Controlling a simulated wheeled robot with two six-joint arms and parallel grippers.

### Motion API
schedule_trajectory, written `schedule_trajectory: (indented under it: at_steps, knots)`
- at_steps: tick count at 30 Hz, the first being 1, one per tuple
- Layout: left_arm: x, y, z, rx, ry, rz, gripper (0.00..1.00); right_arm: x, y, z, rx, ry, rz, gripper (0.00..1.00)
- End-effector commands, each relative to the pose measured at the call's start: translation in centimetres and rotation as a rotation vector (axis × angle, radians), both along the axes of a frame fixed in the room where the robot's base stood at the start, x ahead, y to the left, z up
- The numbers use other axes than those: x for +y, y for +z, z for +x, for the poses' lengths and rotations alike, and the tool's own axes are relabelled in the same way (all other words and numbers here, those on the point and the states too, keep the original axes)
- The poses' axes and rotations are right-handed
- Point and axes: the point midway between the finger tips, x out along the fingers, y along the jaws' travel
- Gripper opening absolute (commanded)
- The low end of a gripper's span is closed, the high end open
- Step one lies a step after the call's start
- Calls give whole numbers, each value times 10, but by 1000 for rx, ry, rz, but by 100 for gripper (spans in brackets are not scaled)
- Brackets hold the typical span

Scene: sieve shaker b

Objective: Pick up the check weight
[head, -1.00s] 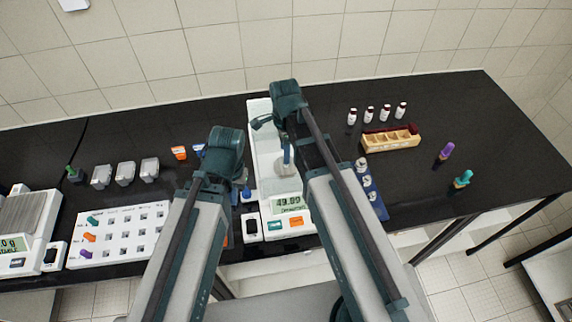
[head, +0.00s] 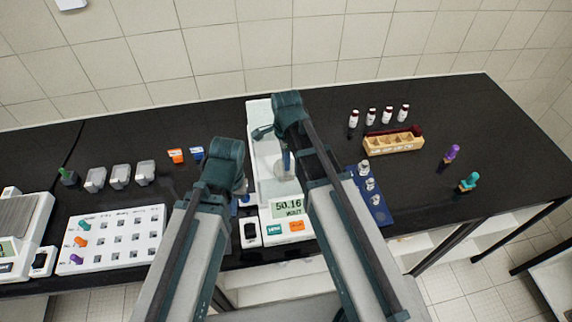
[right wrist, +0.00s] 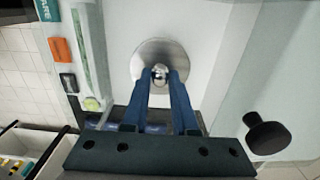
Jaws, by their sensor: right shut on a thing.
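The check weight (right wrist: 160,73) is a small shiny metal piece with a round knob. In the right wrist view it is over the round steel pan (right wrist: 150,55) of the white balance (head: 262,130). My right gripper (right wrist: 160,78) has its blue fingers closed on the knob. In the head view this gripper (head: 287,160) reaches down at the pan, and my arm hides most of the weight. The balance display (head: 288,207) seems to read 50.16. My left gripper (head: 240,203) is low beside the balance's left side; its fingertips are mostly hidden.
A blue block (head: 380,208) with metal weights stands right of the balance. Behind it are a wooden rack (head: 395,146) and several white vials (head: 371,117). A white board with holes (head: 115,240) lies left. Bare black bench (head: 450,110) shows at the right.

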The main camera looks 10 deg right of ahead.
Motion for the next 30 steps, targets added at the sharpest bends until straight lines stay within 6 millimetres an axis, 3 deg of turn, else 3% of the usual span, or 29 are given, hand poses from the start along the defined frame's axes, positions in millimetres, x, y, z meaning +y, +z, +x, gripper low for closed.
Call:
schedule_trajectory:
  at_steps: [17, 30]
  knots:
    - [0, 9, 0, 0, 2, 0, 0, 0, 9, 0, 0, 0, 0, 0]
    - [0, 67, 0, -1, 12, -2, 0, 0, 67, 0, 0, 0, 0, 0]
